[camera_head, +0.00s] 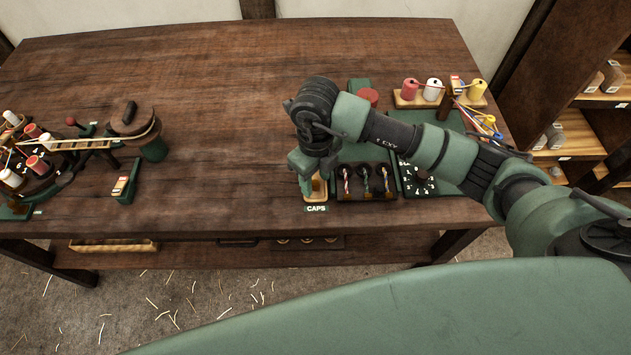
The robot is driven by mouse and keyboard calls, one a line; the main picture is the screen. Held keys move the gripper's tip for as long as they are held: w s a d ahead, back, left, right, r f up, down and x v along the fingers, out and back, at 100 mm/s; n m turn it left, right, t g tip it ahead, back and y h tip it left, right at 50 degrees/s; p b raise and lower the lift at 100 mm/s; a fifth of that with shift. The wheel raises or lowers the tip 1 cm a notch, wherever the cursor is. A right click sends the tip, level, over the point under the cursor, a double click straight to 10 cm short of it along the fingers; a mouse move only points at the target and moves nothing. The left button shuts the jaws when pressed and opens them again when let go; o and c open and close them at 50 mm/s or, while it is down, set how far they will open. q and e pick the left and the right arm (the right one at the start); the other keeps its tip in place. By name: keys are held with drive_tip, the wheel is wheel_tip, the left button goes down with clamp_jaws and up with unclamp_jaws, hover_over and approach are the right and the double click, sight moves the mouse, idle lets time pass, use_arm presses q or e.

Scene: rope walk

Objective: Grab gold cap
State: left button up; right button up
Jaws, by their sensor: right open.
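A small wooden tray (316,198) stands near the table's front edge, behind a label reading CAPS. My right gripper (318,181) points down over this tray, with its fingers apart at the tray's two sides. The gripper and wrist cover much of the tray. I cannot make out a gold cap apart from the tray's yellowish wood, nor see anything held between the fingers. My left gripper is not in view.
A dark rack (366,196) with several coloured strands stands close to the right of the tray. A numbered black dial (421,180) is beyond it. Spools (433,89) stand at the back right. A rope-winding device (93,143) is at the left. The table's middle is clear.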

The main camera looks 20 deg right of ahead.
clamp_jaws()
drive_tip(key=shift+r, duration=0.1)
